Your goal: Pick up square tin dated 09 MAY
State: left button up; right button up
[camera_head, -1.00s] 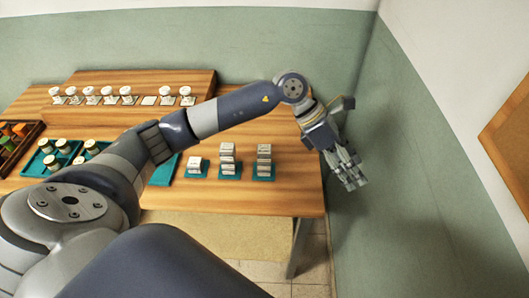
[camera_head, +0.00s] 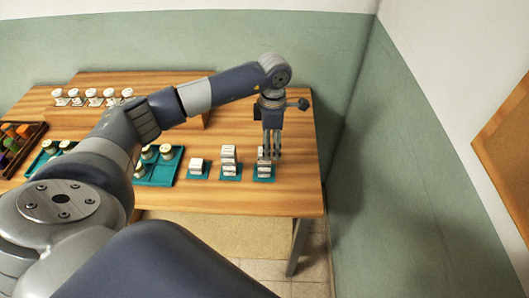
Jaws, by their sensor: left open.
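White square tins stand on three small teal mats near the table's right front. A single tin (camera_head: 196,164) is on the left mat, a stack of tins (camera_head: 229,160) on the middle one and another stack (camera_head: 263,170) on the right one. The dates are too small to read, so I cannot tell which tin is dated 09 MAY. My left gripper (camera_head: 271,155) points down, open, at the right stack. Its fingers partly hide that stack's upper tins, and I cannot tell whether they touch them. My right gripper is not in view.
Several white-lidded jars (camera_head: 108,92) stand on the raised back shelf, partly behind my arm. A teal tray (camera_head: 160,176) with jars and a dark crate (camera_head: 20,145) of coloured items lie left. The green wall (camera_head: 400,170) is close on the right.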

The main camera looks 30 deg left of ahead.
pick_arm(q)
jog(key=f+p, duration=0.2)
jog(key=f, duration=0.1)
jog(key=shift+s+a+f, duration=0.1)
jog(key=shift+a+f, duration=0.1)
jog(key=shift+f, duration=0.6)
jog(key=c, duration=1.2)
jog(key=shift+o, duration=0.2)
jog(key=shift+r, duration=0.1)
